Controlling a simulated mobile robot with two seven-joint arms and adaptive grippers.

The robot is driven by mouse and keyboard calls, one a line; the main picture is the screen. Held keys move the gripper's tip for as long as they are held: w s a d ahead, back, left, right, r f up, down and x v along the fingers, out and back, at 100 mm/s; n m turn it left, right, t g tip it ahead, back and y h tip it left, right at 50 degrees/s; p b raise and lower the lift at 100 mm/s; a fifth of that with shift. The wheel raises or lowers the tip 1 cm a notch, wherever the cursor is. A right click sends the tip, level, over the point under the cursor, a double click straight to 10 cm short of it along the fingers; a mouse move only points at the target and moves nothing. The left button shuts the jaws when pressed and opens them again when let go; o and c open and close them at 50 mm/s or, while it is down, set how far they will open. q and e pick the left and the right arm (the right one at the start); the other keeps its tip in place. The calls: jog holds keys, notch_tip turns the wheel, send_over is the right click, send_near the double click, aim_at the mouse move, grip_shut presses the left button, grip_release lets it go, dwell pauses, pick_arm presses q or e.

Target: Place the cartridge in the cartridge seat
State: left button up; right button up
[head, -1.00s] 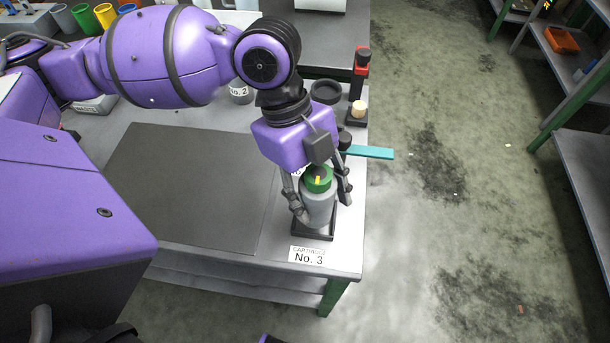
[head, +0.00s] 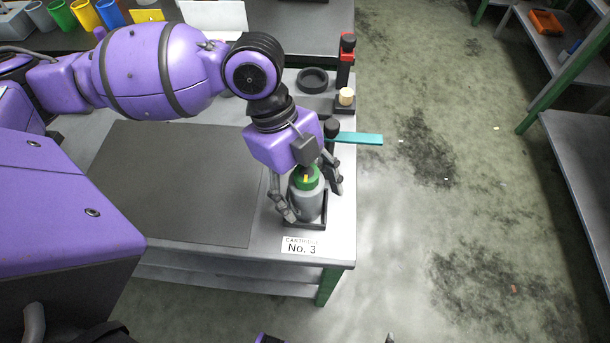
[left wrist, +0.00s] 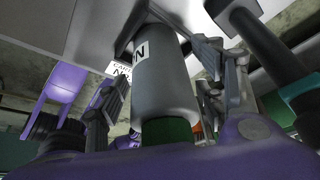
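The cartridge (head: 307,206) is a grey cylinder with a green cap and a yellow mark. It stands upright inside the black square seat (head: 322,222), behind the label reading "No. 3". My left gripper (head: 312,198) points down over it, with one finger on each side. The fingers look spread, with small gaps to the cartridge. In the left wrist view, the cartridge (left wrist: 163,88) fills the middle between the fingers, and its base meets the dark seat edge (left wrist: 128,40).
The "No. 3" label (head: 301,246) lies near the table's front edge. A dark post with a teal bar (head: 355,138) stands close behind the gripper. A black ring (head: 312,81) and a red-black stand (head: 345,62) are farther back. A dark mat (head: 180,185) lies clear to the left.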

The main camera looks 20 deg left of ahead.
pick_arm(q)
jog(key=p+v, duration=0.1)
jog(key=v, duration=1.1)
jog(key=shift+r, duration=0.15)
dwell(0.5)
